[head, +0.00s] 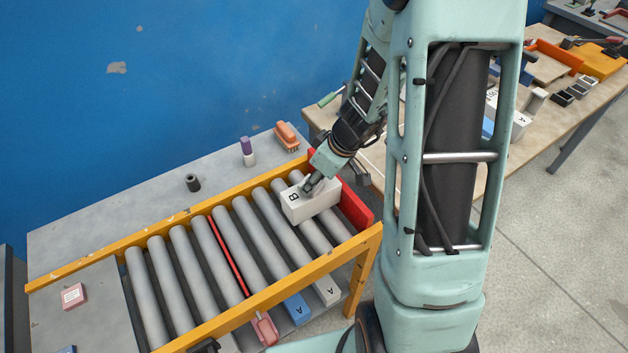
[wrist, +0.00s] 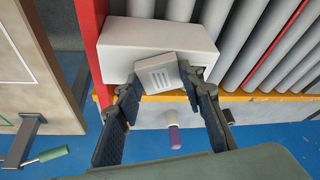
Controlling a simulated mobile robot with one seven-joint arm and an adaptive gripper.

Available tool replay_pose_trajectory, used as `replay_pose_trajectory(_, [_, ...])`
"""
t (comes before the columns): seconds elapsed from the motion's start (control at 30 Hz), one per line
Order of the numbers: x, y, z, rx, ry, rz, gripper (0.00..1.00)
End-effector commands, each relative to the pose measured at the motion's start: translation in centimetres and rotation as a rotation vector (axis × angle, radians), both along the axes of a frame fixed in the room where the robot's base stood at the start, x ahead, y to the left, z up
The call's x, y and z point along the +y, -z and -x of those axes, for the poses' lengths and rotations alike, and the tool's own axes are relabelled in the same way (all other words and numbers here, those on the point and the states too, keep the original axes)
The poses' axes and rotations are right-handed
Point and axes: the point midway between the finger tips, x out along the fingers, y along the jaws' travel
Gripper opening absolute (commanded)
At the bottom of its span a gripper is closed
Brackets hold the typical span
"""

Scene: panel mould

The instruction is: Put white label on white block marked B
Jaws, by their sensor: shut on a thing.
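The white block marked B (head: 293,196) lies on the rollers near the red end stop. Its long white face also shows in the wrist view (wrist: 125,42). My gripper (head: 312,184) is at the block's top in the head view. In the wrist view my gripper (wrist: 160,80) is shut on the white label (wrist: 157,71), a small pale piece with printed grey lines. The label overlaps the block's near edge in that view. I cannot tell whether it touches the block. In the head view the label is hidden or too small to make out.
The roller conveyor (head: 105,253) has yellow rails and a red end stop (head: 355,206). A purple-and-white marker (head: 248,153), an orange brush (head: 287,136) and a black ring (head: 192,183) stand behind it. White (head: 328,290) and blue (head: 296,308) blocks marked A lie in front, below.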

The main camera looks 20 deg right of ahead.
Motion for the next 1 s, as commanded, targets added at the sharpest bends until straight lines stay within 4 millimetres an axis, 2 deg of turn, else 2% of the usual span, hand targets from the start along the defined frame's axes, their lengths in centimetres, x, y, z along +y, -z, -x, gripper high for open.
replay_pose_trajectory(0.2, [0.0,0.4,0.0,-0.001,0.0,-0.001,0.15])
replay_pose_trajectory(0.23, [0.0,0.3,0.0,0.0,0.0,0.0,0.38])
replay_pose_trajectory(0.37, [0.0,0.2,0.0,0.0,0.0,0.0,0.52])
replay_pose_trajectory(0.77, [0.0,-0.2,0.0,0.0,0.0,0.0,0.53])
replay_pose_trajectory(0.87, [-0.3,-1.2,0.2,-0.004,-0.001,0.001,0.53])
replay_pose_trajectory(1.0, [-0.9,-3.7,0.9,-0.006,0.0,0.002,0.53])
